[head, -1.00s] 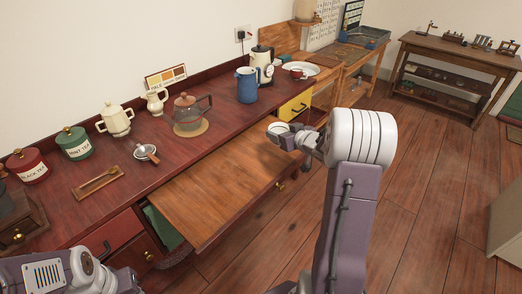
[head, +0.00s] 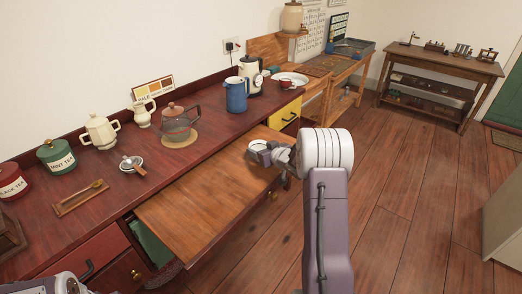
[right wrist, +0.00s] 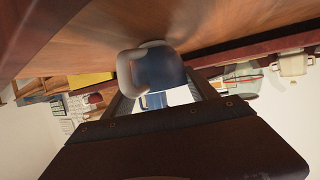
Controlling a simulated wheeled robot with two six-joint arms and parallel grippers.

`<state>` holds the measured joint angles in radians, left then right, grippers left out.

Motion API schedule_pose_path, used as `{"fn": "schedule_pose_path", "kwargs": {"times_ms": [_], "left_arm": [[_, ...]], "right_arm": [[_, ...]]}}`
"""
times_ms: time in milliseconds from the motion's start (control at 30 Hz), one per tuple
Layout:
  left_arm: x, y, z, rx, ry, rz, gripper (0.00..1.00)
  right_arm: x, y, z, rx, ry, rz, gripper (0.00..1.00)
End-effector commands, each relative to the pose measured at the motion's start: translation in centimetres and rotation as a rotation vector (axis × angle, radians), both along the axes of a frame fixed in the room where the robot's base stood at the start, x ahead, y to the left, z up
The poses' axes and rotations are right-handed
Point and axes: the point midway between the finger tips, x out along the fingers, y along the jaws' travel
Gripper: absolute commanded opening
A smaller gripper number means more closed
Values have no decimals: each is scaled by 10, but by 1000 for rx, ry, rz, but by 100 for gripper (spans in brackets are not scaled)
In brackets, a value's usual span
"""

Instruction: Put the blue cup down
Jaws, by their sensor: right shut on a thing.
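The blue cup (right wrist: 162,68) shows close up in the right wrist view, with a pale handle or side at its left. In the head view only its pale rim and inside (head: 257,145) show, partly hidden by my gripper. My right gripper (head: 268,153) is shut on the cup, over the far right part of the pull-out wooden board (head: 200,195). The cup looks upright and very close to the board; I cannot tell whether it touches. Of my left arm only a link shows at the bottom left; its gripper is out of view.
The board's middle and left are bare.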

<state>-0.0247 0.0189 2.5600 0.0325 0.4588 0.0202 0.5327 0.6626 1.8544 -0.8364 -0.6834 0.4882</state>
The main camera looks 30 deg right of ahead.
Motion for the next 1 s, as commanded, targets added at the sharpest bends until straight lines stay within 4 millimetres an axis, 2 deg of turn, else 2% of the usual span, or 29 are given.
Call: {"fn": "schedule_pose_path", "kwargs": {"times_ms": [67,100,167,433,533,667,1000], "left_arm": [[0,0,-3,0,0,0,36],[0,0,-2,0,0,0,36],[0,0,-2,0,0,0,36],[0,0,-1,0,0,0,36],[0,0,3,0,0,0,36],[0,0,5,0,0,0,36],[0,0,17,0,0,0,36]], "right_arm": [[0,0,-4,1,-1,0,19],[0,0,-3,1,0,0,75],[0,0,-3,1,0,0,88],[0,0,-2,0,0,0,88],[-1,0,4,0,0,0,88],[-22,0,12,1,0,-1,88],[-94,-1,42,0,-1,-3,88]]}}
